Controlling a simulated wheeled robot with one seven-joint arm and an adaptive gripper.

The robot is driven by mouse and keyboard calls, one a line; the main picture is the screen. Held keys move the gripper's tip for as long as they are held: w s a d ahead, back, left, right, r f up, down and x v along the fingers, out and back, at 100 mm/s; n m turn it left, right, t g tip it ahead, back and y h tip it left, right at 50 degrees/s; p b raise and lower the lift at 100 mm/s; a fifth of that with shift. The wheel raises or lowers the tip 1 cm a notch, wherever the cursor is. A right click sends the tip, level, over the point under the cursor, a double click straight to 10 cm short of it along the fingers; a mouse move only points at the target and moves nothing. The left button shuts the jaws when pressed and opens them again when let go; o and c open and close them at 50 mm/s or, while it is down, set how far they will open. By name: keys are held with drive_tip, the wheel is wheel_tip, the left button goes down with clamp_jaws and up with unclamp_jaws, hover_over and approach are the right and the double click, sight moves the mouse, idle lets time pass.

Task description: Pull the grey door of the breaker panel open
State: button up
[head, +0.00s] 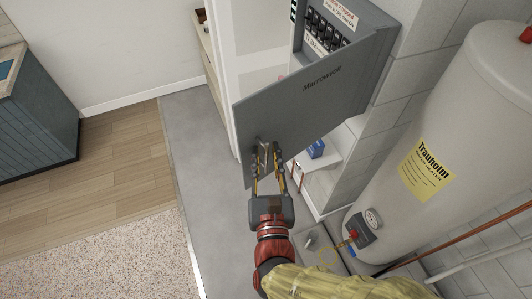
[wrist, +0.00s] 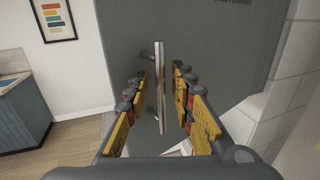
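The breaker panel (head: 352,14) is a grey box on the wall at the top of the head view, with black breakers showing inside. Its grey door (head: 300,105), lettered "Marrowvolt", stands partly open, swung out from the box; it also fills the middle of the wrist view (wrist: 220,55). A silver bar handle (wrist: 160,85) runs upright near the door's free edge. My gripper (head: 266,152) is at the handle, its yellow-padded fingers on either side of the bar. In the wrist view, gaps show between the bar and both fingers, so the gripper looks open around it.
A tall water heater (head: 440,130) with a gauge and pipes stands close on the right. A small shelf with a blue box (head: 316,149) is below and behind the door. A blue-grey cabinet (head: 38,115) is far left. Grey and wooden floor left of the door is clear.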

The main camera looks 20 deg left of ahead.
drive_tip(key=v, duration=0.7)
idle(0.7)
